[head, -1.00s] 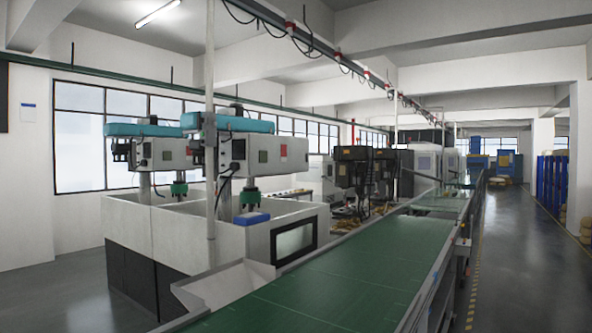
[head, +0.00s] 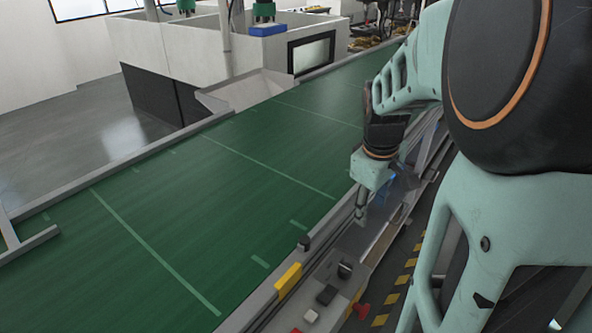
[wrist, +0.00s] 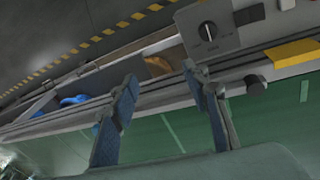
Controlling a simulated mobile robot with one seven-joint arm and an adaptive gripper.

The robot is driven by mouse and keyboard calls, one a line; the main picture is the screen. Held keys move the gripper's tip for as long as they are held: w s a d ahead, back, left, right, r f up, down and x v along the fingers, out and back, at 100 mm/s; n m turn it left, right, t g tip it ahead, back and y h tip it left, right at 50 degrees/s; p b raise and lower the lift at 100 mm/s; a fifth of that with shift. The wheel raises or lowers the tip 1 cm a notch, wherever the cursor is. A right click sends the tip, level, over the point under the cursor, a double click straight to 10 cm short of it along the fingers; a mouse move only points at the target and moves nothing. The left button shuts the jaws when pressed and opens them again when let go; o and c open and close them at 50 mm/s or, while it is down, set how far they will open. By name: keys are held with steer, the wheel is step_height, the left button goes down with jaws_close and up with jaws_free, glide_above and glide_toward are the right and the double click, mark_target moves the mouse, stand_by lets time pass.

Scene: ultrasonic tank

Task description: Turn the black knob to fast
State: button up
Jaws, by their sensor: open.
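The black knob (wrist: 208,31) sits on a grey control panel (wrist: 228,40) at the upper right of the wrist view. It has a light pointer line and small pale marks around it, too small to read. In the head view the knob (head: 345,268) is on the panel along the conveyor's near edge. My gripper (wrist: 160,72) is open and empty, its two blue-grey fingers apart. The knob is beyond the right finger and not between the fingers. In the head view my gripper (head: 360,206) is above the conveyor's edge, farther along than the knob; its fingers show only small.
A black block (head: 326,294), a white button (head: 311,316), a red part (head: 362,310) and a yellow block (head: 288,280) are near the knob. A black stub (head: 304,242) stands on the rail. The green conveyor (head: 210,220) is clear. A blue item (wrist: 75,100) lies in a trough.

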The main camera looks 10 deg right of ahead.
steer(key=n+g+y, duration=0.1)
glide_toward(345, 268)
steer(key=f, duration=0.6)
steer(key=f+b, duration=0.1)
steer(key=f, duration=0.2)
steer(key=shift+w+d, duration=0.25)
steer(key=shift+w, duration=0.1)
steer(key=c, duration=1.2)
